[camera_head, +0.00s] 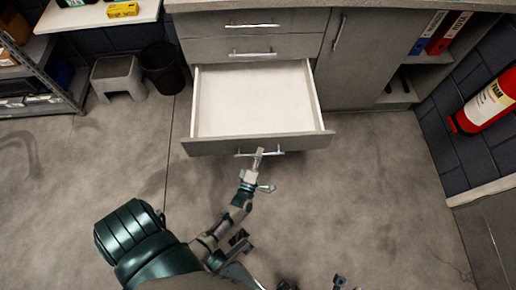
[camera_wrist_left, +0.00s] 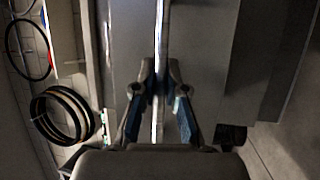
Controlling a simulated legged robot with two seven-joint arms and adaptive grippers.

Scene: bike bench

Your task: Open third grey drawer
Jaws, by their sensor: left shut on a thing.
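The third grey drawer (camera_head: 225,147) is pulled far out of the cabinet, and its empty white inside shows in the head view. Its metal bar handle (camera_head: 277,153) is on the front panel. My left gripper (camera_head: 258,157) is at the middle of this handle. In the left wrist view the handle (camera_wrist_left: 159,60) runs between the two fingers of my left gripper (camera_wrist_left: 160,92), which are closed on it. At the bottom of the head view small dark parts show, but I cannot make out my right gripper.
Two shut grey drawers (camera_head: 230,22) are above the open one. A cabinet door (camera_head: 357,60) and binders (camera_head: 437,35) are to the right. A fire extinguisher (camera_head: 488,102) hangs at the far right. A bin (camera_head: 163,68) and stool (camera_head: 118,74) stand left; the floor in front is clear.

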